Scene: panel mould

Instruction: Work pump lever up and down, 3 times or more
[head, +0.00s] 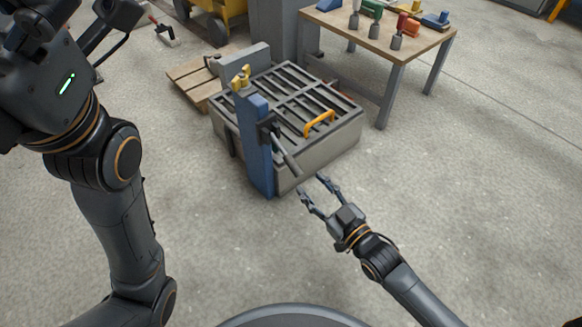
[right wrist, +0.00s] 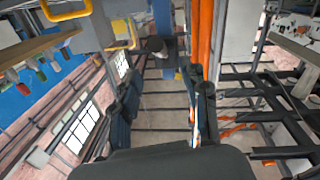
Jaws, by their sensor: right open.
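The pump lever (head: 285,151) is a dark grey rod on a black bracket on the blue post (head: 257,150) at the mould's near corner. It slants down to the right. My right gripper (head: 311,184) is open and empty, its fingertips just beyond the lever's lower end, apparently not touching it. In the right wrist view, the lever's dark round end (right wrist: 156,45) appears ahead, between the open fingers (right wrist: 168,95), with part of the blue post (right wrist: 164,14) behind. My left arm is raised at the left; its gripper is only partly visible at the top edge, jaw state unclear.
A wooden pallet (head: 187,84) lies behind left. A workbench (head: 385,45) with tools stands behind right. The floor in front is clear.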

